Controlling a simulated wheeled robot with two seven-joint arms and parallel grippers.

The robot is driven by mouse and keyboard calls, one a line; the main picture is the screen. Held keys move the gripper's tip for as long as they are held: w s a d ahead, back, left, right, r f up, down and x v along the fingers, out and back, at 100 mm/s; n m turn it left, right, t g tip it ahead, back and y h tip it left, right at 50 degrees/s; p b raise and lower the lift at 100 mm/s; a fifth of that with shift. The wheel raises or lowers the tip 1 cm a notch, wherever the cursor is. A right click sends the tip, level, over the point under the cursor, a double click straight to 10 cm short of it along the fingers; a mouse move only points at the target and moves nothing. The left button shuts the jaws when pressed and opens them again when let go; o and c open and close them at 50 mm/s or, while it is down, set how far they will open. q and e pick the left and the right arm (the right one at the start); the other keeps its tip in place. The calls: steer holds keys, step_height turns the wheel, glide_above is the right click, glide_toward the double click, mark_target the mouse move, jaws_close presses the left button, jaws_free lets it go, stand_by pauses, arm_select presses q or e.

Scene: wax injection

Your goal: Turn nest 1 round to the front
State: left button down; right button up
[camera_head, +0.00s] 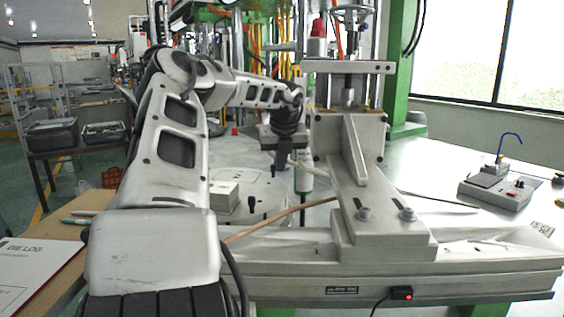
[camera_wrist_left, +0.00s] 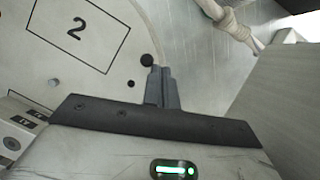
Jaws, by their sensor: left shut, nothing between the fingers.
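The round pale turntable (camera_head: 265,200) lies under my left arm in the head view, partly hidden by the arm and the press. In the left wrist view the turntable (camera_wrist_left: 60,75) shows an outlined nest marked 2 (camera_wrist_left: 77,30) and a black peg (camera_wrist_left: 147,60) near its rim. No mark for nest 1 is readable. My left gripper (camera_head: 283,165) points down over the turntable's far right part. In the wrist view its fingers (camera_wrist_left: 162,72) are shut and empty, close beside the peg; I cannot tell whether they touch it. My right gripper is out of view.
The grey press frame (camera_head: 350,150) stands right of my left gripper. A pale block (camera_head: 224,196) sits on the turntable. A control box (camera_head: 495,190) with a blue hook rests on the right bench. A die log (camera_head: 35,270) lies at lower left.

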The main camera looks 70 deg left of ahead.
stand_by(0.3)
arm_select(q)
steer(key=v, duration=1.2)
